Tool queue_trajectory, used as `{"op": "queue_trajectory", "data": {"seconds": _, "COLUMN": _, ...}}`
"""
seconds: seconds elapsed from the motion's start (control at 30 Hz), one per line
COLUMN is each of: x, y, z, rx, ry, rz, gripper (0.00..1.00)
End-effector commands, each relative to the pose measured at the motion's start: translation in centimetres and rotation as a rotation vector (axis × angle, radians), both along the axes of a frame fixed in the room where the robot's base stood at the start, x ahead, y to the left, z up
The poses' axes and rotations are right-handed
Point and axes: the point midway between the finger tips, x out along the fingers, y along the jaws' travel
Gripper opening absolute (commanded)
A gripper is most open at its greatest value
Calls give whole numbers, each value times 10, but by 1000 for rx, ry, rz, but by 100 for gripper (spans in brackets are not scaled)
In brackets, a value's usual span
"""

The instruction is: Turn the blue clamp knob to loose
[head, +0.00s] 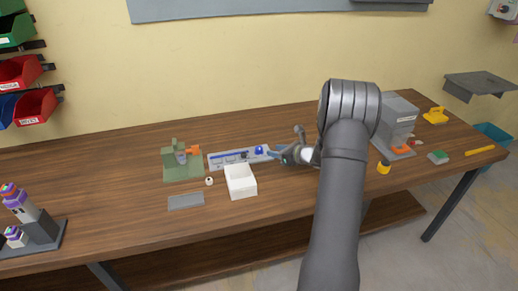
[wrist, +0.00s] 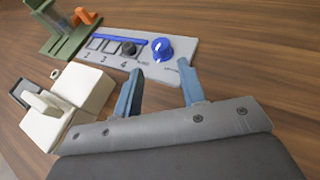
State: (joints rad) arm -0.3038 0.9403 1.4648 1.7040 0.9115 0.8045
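The blue clamp knob (wrist: 162,48) sits on the right end of a light grey panel (wrist: 186,58), with a pale pointer mark on its top. In the head view the knob (head: 259,150) shows as a small blue spot on the panel (head: 229,164). My gripper (wrist: 162,78) is open, its two blue-grey fingers apart with nothing between them. The fingertips are just short of the knob in the wrist view, and apart from it as far as I can tell. In the head view my gripper (head: 275,152) is right of the knob.
A green fixture with an orange part (head: 192,151) stands left. A white box (head: 240,182) is in front. A grey machine (head: 397,120) stands right.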

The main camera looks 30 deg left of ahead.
Motion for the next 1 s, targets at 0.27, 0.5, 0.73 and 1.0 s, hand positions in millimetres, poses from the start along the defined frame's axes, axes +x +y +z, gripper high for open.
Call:
{"op": "queue_trajectory", "data": {"seconds": 0.27, "x": 14, "y": 56, "z": -24, "rx": 1, "ry": 0, "rz": 2, "gripper": 37}}
{"op": "queue_trajectory", "data": {"seconds": 0.5, "x": 22, "y": 86, "z": -37, "rx": 0, "ry": 1, "rz": 2, "gripper": 37}}
{"op": "queue_trajectory", "data": {"seconds": 0.73, "x": 25, "y": 94, "z": -41, "rx": 0, "ry": 1, "rz": 0, "gripper": 37}}
{"op": "queue_trajectory", "data": {"seconds": 1.0, "x": 25, "y": 94, "z": -41, "rx": 0, "ry": 1, "rz": 0, "gripper": 24}}
